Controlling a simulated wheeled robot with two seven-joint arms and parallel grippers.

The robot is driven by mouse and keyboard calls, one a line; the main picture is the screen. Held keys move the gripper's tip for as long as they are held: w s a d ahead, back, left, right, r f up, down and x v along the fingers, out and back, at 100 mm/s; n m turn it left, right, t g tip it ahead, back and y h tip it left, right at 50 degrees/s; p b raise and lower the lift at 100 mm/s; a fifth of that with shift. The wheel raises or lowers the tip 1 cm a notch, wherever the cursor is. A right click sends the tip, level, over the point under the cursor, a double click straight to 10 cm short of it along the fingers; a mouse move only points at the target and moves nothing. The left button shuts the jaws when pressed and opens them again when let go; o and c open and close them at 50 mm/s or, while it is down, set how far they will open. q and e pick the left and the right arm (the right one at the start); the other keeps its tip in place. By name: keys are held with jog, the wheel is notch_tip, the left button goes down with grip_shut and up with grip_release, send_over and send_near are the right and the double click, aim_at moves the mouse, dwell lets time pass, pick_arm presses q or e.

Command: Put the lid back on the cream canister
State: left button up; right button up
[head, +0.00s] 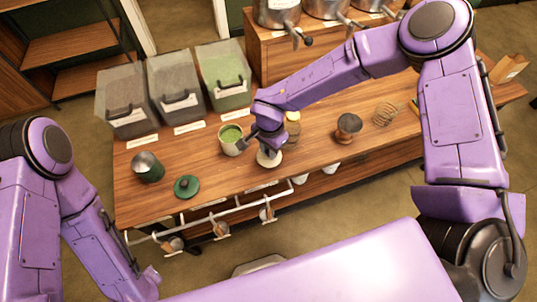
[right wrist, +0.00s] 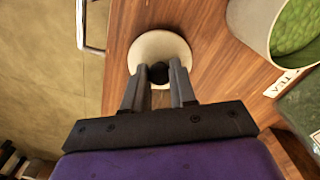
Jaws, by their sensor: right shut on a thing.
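The cream canister (head: 229,149) stands open on the wooden counter, with green contents showing inside. It also shows at the upper right of the right wrist view (right wrist: 247,22). The round cream lid (head: 268,160) is at the counter's front edge, to the right of the canister and apart from it. In the right wrist view the lid (right wrist: 150,46) has a dark knob (right wrist: 158,72). My right gripper (right wrist: 158,78) is shut on that knob. I cannot tell whether the lid touches the counter. My left gripper is outside the head view.
Several bins (head: 222,75) line the back. A small jar (head: 293,132), a dark-topped wooden item (head: 348,127) and a whisk (head: 384,113) stand to the right.

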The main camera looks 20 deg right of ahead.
jog(key=shift+r+p, duration=1.45)
jog(key=shift+r, duration=0.1)
